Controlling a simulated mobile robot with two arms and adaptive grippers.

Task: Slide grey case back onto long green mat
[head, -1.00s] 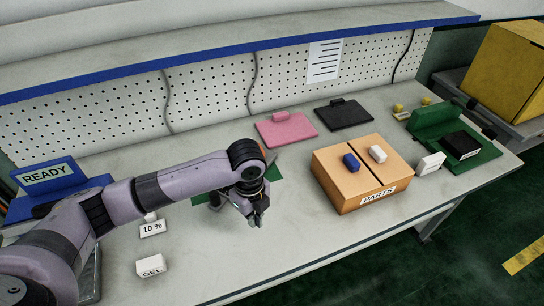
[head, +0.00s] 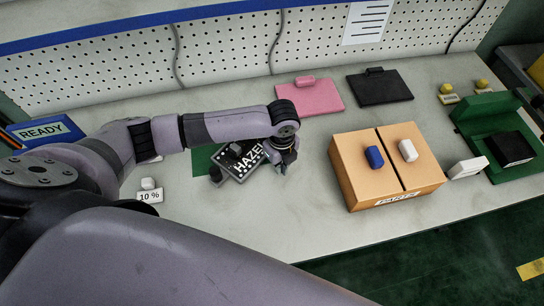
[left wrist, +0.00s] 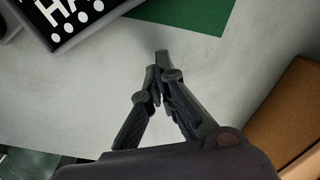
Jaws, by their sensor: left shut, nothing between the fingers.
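The grey case (head: 238,161) has a black top face lettered "HAZEL", partly covered by my arm. It lies askew by the green mat (head: 202,157), much of which is hidden behind the case and arm. In the left wrist view, a corner of the case (left wrist: 68,22) shows at the upper left on bare bench, and a green mat corner (left wrist: 208,12) shows at the top. My left gripper (head: 284,168) is just right of the case, shut and empty; its closed fingertips (left wrist: 162,60) are apart from the case. My right gripper is out of view.
A cardboard parts box (head: 350,185) stands right of my left gripper, with blue and white pieces on top. Pink (head: 310,97) and black (head: 380,87) plates lie behind. A "10 %" block (head: 149,197) stands left. Bare bench lies in front of the gripper.

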